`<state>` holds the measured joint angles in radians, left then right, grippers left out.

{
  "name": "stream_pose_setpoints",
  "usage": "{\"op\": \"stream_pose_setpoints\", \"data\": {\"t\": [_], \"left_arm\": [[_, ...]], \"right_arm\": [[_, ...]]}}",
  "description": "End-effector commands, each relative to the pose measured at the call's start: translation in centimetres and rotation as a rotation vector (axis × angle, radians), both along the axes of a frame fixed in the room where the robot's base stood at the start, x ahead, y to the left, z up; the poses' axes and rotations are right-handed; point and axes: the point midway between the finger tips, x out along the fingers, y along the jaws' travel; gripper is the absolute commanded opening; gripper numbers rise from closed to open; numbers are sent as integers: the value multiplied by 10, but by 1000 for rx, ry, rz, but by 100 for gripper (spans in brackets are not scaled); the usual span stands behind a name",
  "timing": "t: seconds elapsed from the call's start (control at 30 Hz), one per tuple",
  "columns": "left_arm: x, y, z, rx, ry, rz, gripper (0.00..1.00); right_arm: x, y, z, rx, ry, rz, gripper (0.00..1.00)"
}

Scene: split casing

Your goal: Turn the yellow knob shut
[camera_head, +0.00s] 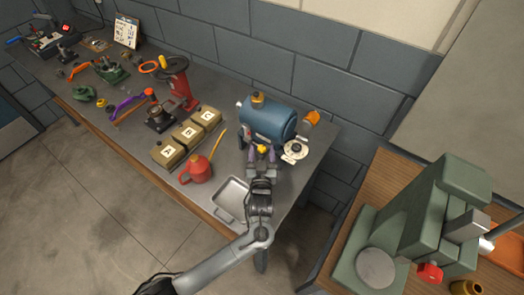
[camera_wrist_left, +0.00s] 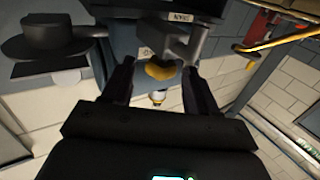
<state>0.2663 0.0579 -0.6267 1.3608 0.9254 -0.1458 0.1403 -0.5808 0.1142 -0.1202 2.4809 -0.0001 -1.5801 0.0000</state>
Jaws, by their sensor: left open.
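The yellow knob (camera_head: 262,149) sits at the near face of the blue tank (camera_head: 268,122) on the long workbench. In the left wrist view the knob (camera_wrist_left: 160,71) shows as a rounded yellow piece below a grey fitting. My left gripper (camera_head: 262,154) is open, with one finger on each side of the knob. In the left wrist view a gap shows between the knob and the fingers of the gripper (camera_wrist_left: 158,76), so I see no grip on it. The right gripper is not in view.
A metal tray (camera_head: 231,213) and a red oil can (camera_head: 196,168) stand left of my forearm. A round dial (camera_head: 295,151) is right of the tank. Boxes, including one marked A (camera_head: 168,153), and tools fill the bench further left. A green press (camera_head: 415,225) stands at right.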

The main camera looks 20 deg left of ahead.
Motion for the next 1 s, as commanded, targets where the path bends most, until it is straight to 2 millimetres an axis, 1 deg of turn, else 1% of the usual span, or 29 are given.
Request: {"op": "stream_pose_setpoints", "data": {"t": [0.17,0.4,0.43,0.7,0.8,1.0], "left_arm": [[7,2,0,1,1,0,59],[7,3,0,0,1,0,59],[7,3,0,0,1,0,57],[7,3,0,0,1,0,16],[7,2,0,0,1,0,3],[6,3,0,1,1,-13,3]], "right_arm": [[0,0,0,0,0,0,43],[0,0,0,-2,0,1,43],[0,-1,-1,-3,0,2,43],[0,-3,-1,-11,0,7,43],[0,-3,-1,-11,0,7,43],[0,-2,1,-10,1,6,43]]}}
